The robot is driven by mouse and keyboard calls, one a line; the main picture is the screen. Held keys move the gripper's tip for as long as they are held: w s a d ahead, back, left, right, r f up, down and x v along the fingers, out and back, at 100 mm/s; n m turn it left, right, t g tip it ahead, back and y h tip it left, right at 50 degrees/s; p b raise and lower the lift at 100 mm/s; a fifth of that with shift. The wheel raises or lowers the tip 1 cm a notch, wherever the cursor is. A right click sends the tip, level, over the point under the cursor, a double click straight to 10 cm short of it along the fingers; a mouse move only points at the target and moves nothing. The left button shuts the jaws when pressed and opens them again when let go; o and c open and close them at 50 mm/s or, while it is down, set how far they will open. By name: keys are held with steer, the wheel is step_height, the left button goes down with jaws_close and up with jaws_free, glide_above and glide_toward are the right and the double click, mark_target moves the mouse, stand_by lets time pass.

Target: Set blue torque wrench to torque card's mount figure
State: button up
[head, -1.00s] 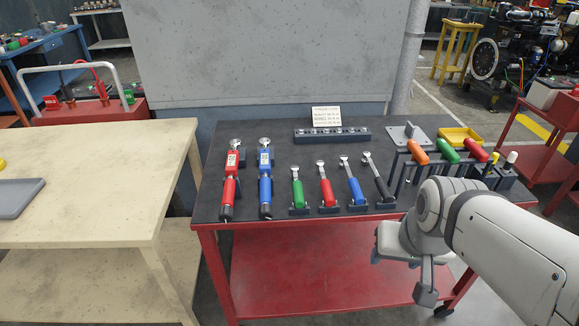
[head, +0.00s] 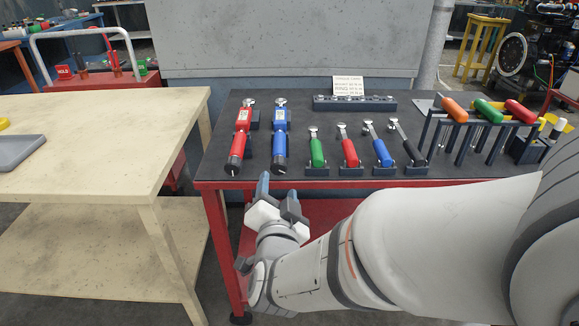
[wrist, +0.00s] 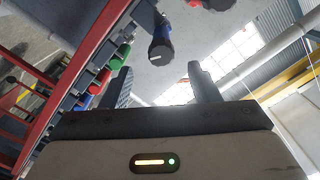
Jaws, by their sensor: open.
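The blue torque wrench (head: 280,140) lies on the dark bench top, second from the left, beside a red torque wrench (head: 240,140). The torque card (head: 348,85) stands upright at the back of the bench; its print is too small to read. My gripper (head: 277,190) is open and empty, at the bench's front edge just below the blue wrench's handle end. In the wrist view, the blue wrench's handle end (wrist: 161,50) shows beyond and between my two fingers (wrist: 160,88), apart from them. The wrench's scale is not legible.
Several smaller wrenches with green, red, blue and black handles (head: 382,152) stand in holders to the right. A socket rail (head: 355,104) lies behind them. A screwdriver rack (head: 430,132) is at the right. A cream table (head: 110,120) stands left, across a narrow gap.

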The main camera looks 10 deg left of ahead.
mark_target(278, 171)
steer(key=p, duration=0.1)
steer(key=w+p, duration=0.2)
steer(key=p, duration=0.1)
steer(key=shift+a+r, duration=0.25)
steer(key=shift+r, duration=0.05)
steer(key=shift+x, duration=2.8)
steer(key=shift+f, duration=0.2)
steer(key=c, duration=1)
steer(key=shift+o, duration=0.2)
steer(key=shift+f+m+b, duration=0.15)
steer(key=shift+m+b, duration=0.15)
steer(key=shift+b, duration=0.25)
